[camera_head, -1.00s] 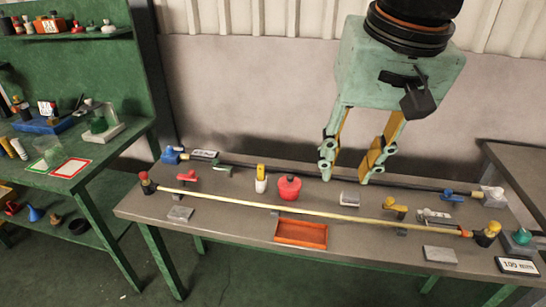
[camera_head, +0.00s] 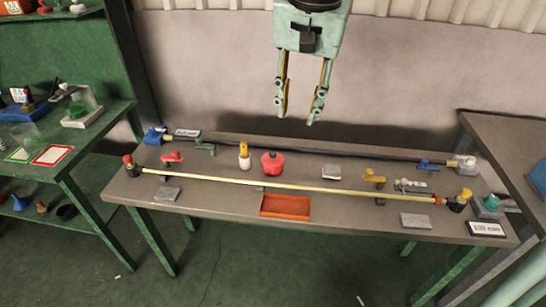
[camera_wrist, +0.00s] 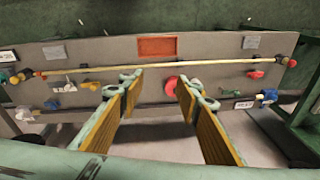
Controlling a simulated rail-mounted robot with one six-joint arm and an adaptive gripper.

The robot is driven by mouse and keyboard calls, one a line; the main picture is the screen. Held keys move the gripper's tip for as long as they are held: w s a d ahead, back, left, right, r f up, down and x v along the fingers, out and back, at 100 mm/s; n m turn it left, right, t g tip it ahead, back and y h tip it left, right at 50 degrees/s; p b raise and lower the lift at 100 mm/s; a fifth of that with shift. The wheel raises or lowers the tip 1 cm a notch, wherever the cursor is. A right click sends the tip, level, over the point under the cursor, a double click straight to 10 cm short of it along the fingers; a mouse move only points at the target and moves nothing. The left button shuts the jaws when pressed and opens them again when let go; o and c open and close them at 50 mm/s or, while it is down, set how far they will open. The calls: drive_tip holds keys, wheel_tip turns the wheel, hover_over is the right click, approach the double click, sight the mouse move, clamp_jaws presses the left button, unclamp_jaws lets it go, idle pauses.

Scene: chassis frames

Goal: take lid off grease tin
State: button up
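A squat red tin (camera_head: 272,164) with a small knob on top stands upright near the middle of the bench; I take it as the grease tin. Its lid appears to be on. The tin shows in the wrist view (camera_wrist: 170,89) between and beyond my fingers, partly hidden by the right finger. My gripper (camera_head: 297,112) is open and empty, pointing down, high above and behind the tin, touching nothing. Its two spread fingers with yellow pads also show in the wrist view (camera_wrist: 160,84).
A long pale rod (camera_head: 310,188) runs across the bench in front of the tin, and a dark rod (camera_head: 330,152) runs behind it. A yellow-and-white bottle (camera_head: 244,156) stands just left of the tin. An orange tray (camera_head: 286,206) lies in front. Green shelving (camera_head: 100,125) is at left.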

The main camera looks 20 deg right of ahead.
drive_tip(key=w+f+m+g+p, duration=0.1)
drive_tip(key=w+f+m+p, duration=0.35)
drive_tip(key=w, duration=0.75)
drive_tip(key=m+g+p, duration=0.1)
drive_tip(key=m, duration=0.2)
hover_over(273, 152)
wheel_tip(273, 152, down, 15)
drive_tip(key=shift+r, duration=0.15)
drive_tip(key=shift+s+n, duration=0.15)
drive_tip(key=shift+n, duration=0.1)
drive_tip(key=shift+f+b, duration=0.35)
drive_tip(key=shift+f, duration=3.95)
drive_tip(key=shift+f, duration=0.1)
drive_tip(key=shift+f+b, duration=0.35)
drive_tip(key=shift+f, duration=2.15)
drive_tip(key=shift+c, duration=0.6)
